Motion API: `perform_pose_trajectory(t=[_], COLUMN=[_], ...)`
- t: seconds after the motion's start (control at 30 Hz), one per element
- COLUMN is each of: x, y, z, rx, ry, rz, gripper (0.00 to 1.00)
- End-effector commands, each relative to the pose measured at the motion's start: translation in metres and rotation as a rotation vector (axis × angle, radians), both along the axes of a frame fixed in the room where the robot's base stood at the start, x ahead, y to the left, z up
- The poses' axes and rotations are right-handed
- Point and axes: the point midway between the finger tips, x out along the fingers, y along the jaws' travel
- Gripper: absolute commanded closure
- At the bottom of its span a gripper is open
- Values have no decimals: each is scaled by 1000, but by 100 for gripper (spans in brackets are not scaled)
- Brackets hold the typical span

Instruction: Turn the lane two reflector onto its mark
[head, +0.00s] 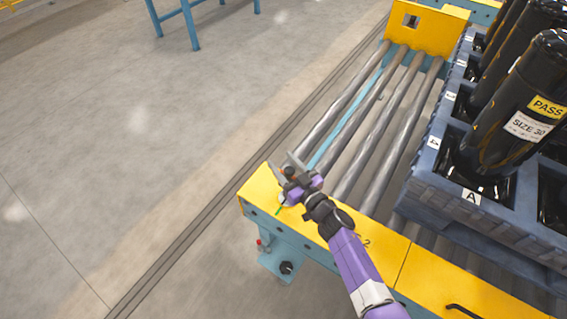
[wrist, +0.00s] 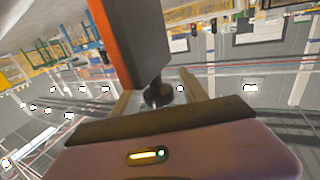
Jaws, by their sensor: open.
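The reflector (wrist: 135,40) fills the upper middle of the wrist view as a grey block with an orange side. It sits on a short black stem (wrist: 158,96). My gripper (head: 293,175) is at the near left corner of the yellow end plate (head: 258,188) in the head view. Its two fingers show in the wrist view on either side of the stem, apart from each other. In the head view the reflector is mostly hidden by my gripper. A small green line (head: 278,211) shows on the plate beside my gripper; I cannot tell if it is the mark.
Steel rollers (head: 375,125) run back to a yellow bracket (head: 425,32). A black handle (head: 475,312) is on the near frame.

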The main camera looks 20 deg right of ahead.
Motion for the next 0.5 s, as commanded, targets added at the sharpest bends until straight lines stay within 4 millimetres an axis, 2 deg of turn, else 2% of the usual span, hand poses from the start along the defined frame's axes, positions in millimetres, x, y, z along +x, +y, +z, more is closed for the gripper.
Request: perform_pose_trajectory(t=[0.17, 0.5], x=[-9, -61], y=[-3, -15], z=[0, 0], rx=[0, -1], ry=[1, 2], rz=[-2, -1], gripper=[49, 49])
